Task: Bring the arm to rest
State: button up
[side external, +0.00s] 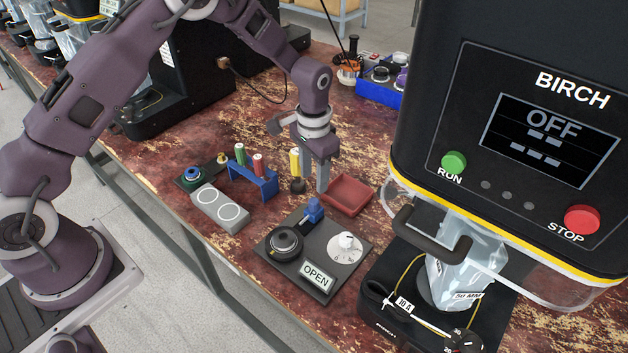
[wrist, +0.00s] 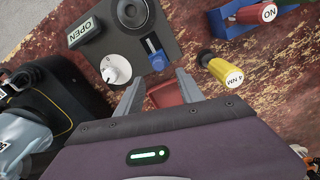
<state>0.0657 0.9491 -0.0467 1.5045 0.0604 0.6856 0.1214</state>
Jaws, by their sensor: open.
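My gripper (side external: 314,180) hangs fingers down over the middle of the bench, by the yellow-handled tool (side external: 294,161) and the red tray (side external: 347,194). In the wrist view my gripper (wrist: 158,86) has its two fingers well apart, with nothing between them. The red tray (wrist: 164,95) shows below and beyond the gap. The yellow tool, marked 4 NM (wrist: 226,71), stands just right of the right finger there. How high the fingertips are above the bench is hard to tell.
A dark plate (side external: 268,248) with a dial, blue lever and OPEN sign lies in front. The BIRCH machine (side external: 420,120), display OFF, stands at right. A blue rack (side external: 265,188), grey two-ring block (side external: 222,208) and blue bin (side external: 373,93) are nearby.

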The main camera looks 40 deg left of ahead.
jog(key=s+a+r+t, duration=0.1)
jog(key=s+r, duration=0.2)
jog(key=r, duration=0.5)
jog(key=s+a+r+n+t, duration=0.1)
jog(key=s+r, duration=0.3)
jog(key=r, duration=0.3)
jog(key=s+a+r+t, duration=0.1)
jog(key=s+r, duration=0.2)
jog(key=r, duration=0.5)
jog(key=s+a+r+n+t, duration=0.1)
jog(key=s+r, duration=0.3)
jog(key=s, duration=1.7)
jog(key=shift+a+n+t, duration=0.15)
jog(key=shift+n+t, duration=0.35)
jog(key=shift+t, duration=0.3)
